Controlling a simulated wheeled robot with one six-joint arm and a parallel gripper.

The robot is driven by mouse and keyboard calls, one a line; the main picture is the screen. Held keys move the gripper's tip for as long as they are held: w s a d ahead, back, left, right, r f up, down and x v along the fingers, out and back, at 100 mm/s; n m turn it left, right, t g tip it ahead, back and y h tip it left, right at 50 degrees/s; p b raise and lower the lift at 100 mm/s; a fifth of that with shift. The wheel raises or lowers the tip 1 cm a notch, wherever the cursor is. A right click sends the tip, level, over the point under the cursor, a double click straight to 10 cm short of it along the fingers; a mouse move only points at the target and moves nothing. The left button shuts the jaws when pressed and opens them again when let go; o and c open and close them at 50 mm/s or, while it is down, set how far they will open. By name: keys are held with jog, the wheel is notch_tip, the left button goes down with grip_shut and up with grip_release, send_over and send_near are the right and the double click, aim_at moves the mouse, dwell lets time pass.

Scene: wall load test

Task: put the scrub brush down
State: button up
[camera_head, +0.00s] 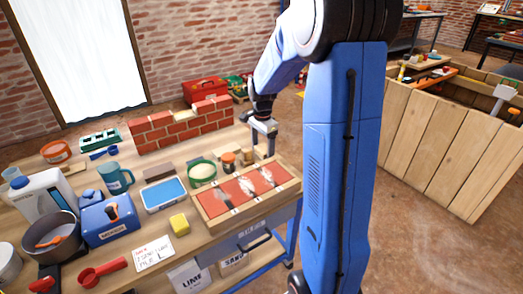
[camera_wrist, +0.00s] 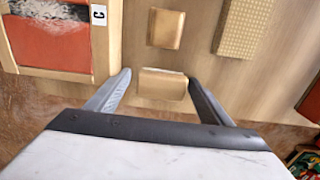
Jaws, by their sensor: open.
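My gripper (camera_head: 263,148) is low over the far right part of the workbench (camera_head: 212,243), just beyond the tray with red panels (camera_head: 243,190). In the wrist view my gripper (camera_wrist: 159,78) is open, its two fingers spread. A small tan block-like piece (camera_wrist: 163,84) lies between the fingertips, with a visible gap to each finger. It may be the scrub brush; no bristles show, so I cannot tell for sure. My gripper and arm partly hide this spot in the head view.
A second tan block (camera_wrist: 166,29) and a larger textured block (camera_wrist: 240,27) lie nearby. The red panel tray (camera_wrist: 97,45) is at left in the wrist view. A low brick wall (camera_head: 180,125) stands behind. Jars, a green tub (camera_head: 202,173) and a yellow sponge (camera_head: 180,224) crowd the bench.

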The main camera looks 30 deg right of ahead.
aim_at(262, 149)
notch_tip(262, 149, up, 12)
jog(key=s+a+r+n+t, duration=0.1)
jog(key=s+a+r+n, duration=0.1)
jog(key=s+a+n, duration=0.4)
jog(key=s+a+r+n+t, duration=0.1)
jog(key=s+a+r+n, duration=0.2)
jog(key=s, duration=0.5)
jog(key=s+a+f+n+t, duration=0.1)
jog(key=s+a+f+n, duration=0.1)
jog(key=s, duration=0.6)
jog(key=s+a+f+n+t, duration=0.2)
jog(key=s+a+n, duration=0.2)
jog(key=s+n, duration=0.2)
jog(key=shift+s+a+f+n, duration=0.15)
jog(key=shift+s+a+n, duration=0.2)
jog(key=shift+s, duration=0.7)
jog(key=shift+o, duration=0.5)
